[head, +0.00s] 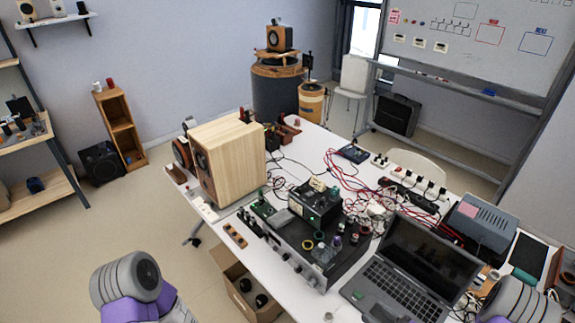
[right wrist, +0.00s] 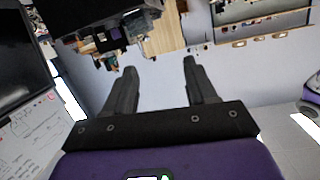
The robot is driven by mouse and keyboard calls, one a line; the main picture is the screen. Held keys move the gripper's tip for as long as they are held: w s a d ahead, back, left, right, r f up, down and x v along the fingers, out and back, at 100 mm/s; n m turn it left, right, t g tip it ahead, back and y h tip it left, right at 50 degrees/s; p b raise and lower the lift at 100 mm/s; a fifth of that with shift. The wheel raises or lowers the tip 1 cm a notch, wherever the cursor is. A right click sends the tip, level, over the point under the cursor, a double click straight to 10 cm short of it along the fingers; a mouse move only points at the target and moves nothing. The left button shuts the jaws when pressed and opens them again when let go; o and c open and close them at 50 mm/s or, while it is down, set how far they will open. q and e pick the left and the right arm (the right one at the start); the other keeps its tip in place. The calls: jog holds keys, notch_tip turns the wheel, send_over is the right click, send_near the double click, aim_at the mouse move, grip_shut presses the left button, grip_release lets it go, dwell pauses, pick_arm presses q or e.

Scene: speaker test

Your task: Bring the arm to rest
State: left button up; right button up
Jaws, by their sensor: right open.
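My right gripper (right wrist: 159,66) shows in the right wrist view with its two dark fingers spread apart. Nothing is between the fingers. That view looks upside down, with the table and a wooden speaker cabinet beyond the fingertips. In the head view only grey and purple links of my arms show, at the lower left and lower right corners. My left gripper is not seen in either view.
The white table (head: 313,143) carries a large wooden speaker (head: 232,160), electronics, tangled red and black cables and an open laptop (head: 405,275) near my right arm. A cardboard box (head: 238,285) stands on the floor by the table's left edge.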

jog(key=s+a+f+m+g+h, duration=0.1)
jog(key=a+f+m+g+h, duration=0.45)
jog(key=a+f, duration=0.35)
jog(key=s+a+f+m+g, duration=0.35)
jog(key=s+a+g, duration=0.4)
jog(key=s, duration=0.55)
pick_arm(q)
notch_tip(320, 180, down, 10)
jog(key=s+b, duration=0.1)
jog(key=b, duration=0.9)
pick_arm(e)
notch_tip(320, 180, down, 10)
jog(key=t, duration=0.1)
jog(key=shift+w, duration=0.15)
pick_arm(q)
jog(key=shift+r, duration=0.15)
pick_arm(e)
jog(key=shift+y, duration=0.25)
